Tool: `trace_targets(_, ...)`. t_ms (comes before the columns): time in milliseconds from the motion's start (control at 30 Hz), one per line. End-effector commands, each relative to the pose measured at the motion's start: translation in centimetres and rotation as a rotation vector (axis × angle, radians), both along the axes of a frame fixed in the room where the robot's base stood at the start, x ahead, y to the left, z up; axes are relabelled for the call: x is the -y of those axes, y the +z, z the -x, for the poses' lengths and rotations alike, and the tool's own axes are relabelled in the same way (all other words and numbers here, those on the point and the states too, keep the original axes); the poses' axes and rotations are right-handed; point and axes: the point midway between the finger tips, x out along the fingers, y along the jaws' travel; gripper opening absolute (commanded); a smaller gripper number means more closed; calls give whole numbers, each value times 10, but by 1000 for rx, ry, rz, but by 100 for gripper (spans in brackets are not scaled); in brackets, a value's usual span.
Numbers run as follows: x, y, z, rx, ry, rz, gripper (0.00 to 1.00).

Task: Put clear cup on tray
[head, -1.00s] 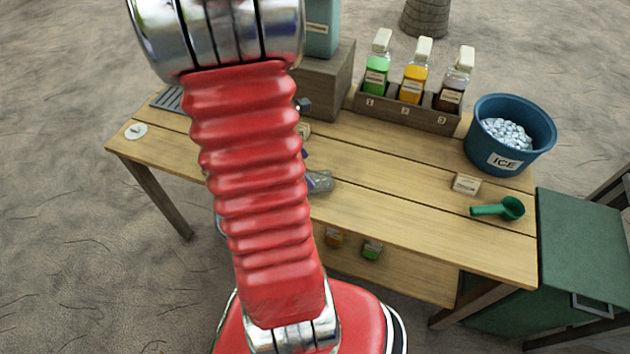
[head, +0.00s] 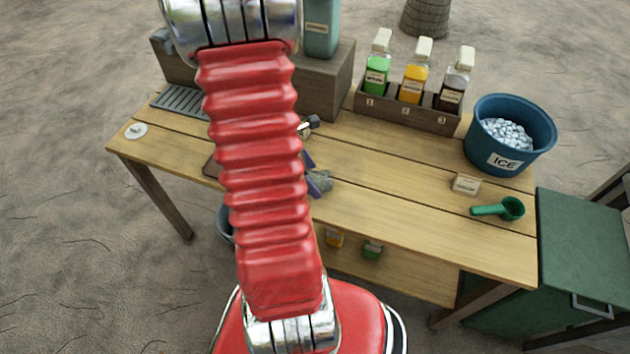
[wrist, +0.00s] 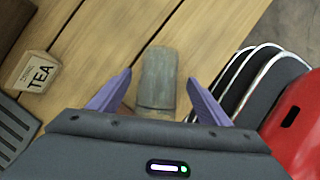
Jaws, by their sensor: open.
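The clear cup (wrist: 157,80) lies between the two purple fingers of my gripper (wrist: 158,92) in the wrist view, over the wooden table. Gaps show between the cup and both fingers, and its near end is partly hidden by my gripper body. In the head view the clear cup (head: 322,180) shows just right of my red arm, beside a purple finger. My gripper is open. The brown tray (head: 212,166) shows only as a small edge left of my arm; the rest is hidden.
A grey slotted drip mat (head: 180,99) is at the table's left. A TEA label block (wrist: 31,72) stands near it. A bottle rack (head: 408,110), blue ice bucket (head: 480,130) and green scoop (head: 510,208) stand to the right. The middle-right tabletop (head: 400,195) is mostly clear.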

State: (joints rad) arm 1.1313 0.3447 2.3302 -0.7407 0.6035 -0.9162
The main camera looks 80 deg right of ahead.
Motion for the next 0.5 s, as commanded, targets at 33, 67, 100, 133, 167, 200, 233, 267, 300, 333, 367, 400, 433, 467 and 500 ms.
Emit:
trace_targets(33, 1, -6, 2, -1, -1, -3, 71)
trace_targets(67, 2, -9, 2, 0, -1, -2, 71)
trace_targets(100, 2, -14, 5, -2, -2, -3, 71)
trace_targets(133, 3, -17, 6, -2, -1, -2, 71)
trace_targets(167, 3, -19, 6, -1, -1, -2, 71)
trace_targets(200, 4, -22, 7, 0, 0, -1, 71)
trace_targets(233, 4, -24, 8, -1, 1, -1, 71)
trace_targets(267, 5, -25, 9, -1, 1, -1, 71)
trace_targets(300, 5, -26, 9, 0, 0, -1, 71)
trace_targets(333, 5, -27, 9, 0, -1, 0, 71)
trace_targets(367, 5, -27, 9, 0, -1, 0, 71)
trace_targets(400, 5, -27, 9, 0, -1, 0, 71)
trace_targets(433, 5, -27, 9, 0, -1, 0, 71)
trace_targets(467, 5, -27, 9, 0, -1, 0, 71)
trace_targets(500, 5, -27, 9, 0, -1, 0, 71)
